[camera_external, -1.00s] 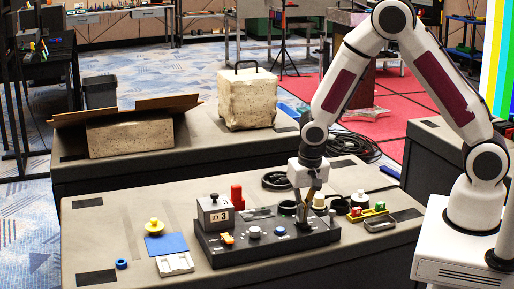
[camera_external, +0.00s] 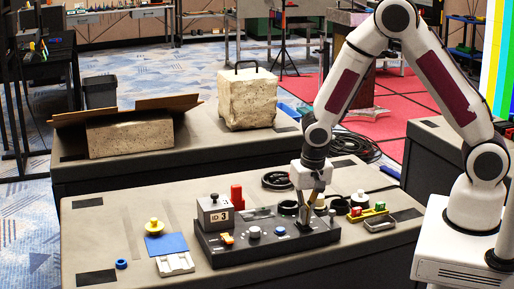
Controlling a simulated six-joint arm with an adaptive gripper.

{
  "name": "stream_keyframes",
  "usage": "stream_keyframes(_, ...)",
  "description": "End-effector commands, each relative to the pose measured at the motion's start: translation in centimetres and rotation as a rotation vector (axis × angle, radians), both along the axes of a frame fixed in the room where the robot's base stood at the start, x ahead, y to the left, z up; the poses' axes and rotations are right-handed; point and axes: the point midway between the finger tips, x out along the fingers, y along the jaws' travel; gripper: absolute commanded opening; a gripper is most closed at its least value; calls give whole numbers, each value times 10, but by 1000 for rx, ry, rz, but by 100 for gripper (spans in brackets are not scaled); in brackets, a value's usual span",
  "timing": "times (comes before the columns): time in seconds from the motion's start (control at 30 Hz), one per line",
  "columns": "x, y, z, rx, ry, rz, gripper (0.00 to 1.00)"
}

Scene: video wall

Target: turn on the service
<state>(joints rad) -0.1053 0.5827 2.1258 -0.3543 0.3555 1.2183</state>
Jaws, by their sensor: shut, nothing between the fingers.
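A black control panel (camera_external: 225,249) lies on the near table. My gripper (camera_external: 305,228) is shut and points down at the right part of the panel, right of the blue knob. Its tips are at or just above the panel's surface; I cannot tell whether they touch. The part of the panel behind my fingers is hidden. No label naming the service is readable.
A grey box marked "ID 3" (camera_external: 214,214) and a red object (camera_external: 237,197) stand behind the panel's left. A yellow-and-green item (camera_external: 368,214) and a small grey tray (camera_external: 380,224) lie right.

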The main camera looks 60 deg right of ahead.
Motion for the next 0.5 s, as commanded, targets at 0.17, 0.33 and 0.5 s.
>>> stream_keyframes(0.17, 0, 0, 3, 0, -1, 0, 0)
stream_keyframes(0.33, -1, 1, 12, 0, -3, -1, 0)
stream_keyframes(0.5, -2, 3, 28, 0, -3, 0, 0)
